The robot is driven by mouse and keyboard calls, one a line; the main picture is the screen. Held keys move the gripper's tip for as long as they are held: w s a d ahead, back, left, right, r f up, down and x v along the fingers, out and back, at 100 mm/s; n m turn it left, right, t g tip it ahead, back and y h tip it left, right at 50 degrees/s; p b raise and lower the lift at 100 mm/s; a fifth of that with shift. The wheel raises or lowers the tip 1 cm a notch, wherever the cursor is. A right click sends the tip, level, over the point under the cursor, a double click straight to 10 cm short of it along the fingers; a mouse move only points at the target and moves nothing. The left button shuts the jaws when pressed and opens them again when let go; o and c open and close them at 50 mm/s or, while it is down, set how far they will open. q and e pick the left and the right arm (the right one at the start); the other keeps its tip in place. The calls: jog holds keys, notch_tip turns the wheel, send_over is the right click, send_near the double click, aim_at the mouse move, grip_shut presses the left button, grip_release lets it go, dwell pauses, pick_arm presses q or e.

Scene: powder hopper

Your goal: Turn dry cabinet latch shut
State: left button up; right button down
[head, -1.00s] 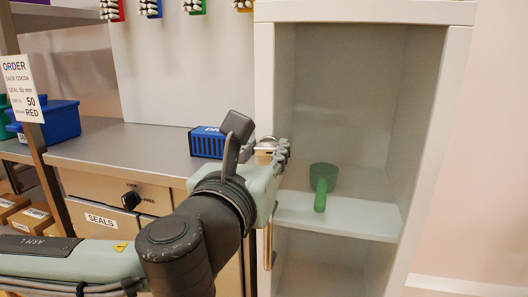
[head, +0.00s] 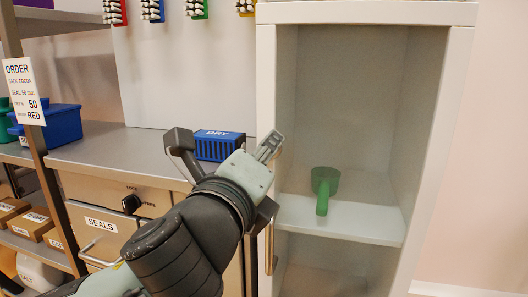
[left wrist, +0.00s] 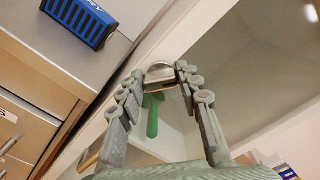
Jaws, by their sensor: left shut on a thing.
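The dry cabinet (head: 265,110) is the tall pale cabinet at the right in the head view. The latch (left wrist: 160,72), a small silver piece with a rounded top, shows in the left wrist view at the cabinet's front left edge. My left gripper (head: 270,146) is at that edge in the head view, where its fingers hide the latch. In the left wrist view the fingers of my left gripper (left wrist: 160,74) are shut on the latch, one on each side. I cannot tell the latch's exact angle. My right gripper is in no view.
A vertical bar handle (head: 269,247) is below my gripper. A blue DRY box (head: 219,146) sits on the metal counter (head: 110,150) to the left. Drawers (head: 110,205) lie below.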

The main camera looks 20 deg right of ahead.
pick_arm(q)
jog(key=n+p, duration=0.2)
jog(key=n, duration=0.5)
jog(key=shift+f, duration=0.1)
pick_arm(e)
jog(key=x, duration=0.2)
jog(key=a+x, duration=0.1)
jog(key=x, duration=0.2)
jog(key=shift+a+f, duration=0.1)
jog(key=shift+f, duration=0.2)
pick_arm(q)
jog(key=o, duration=0.9)
jog(key=shift+o, duration=1.3)
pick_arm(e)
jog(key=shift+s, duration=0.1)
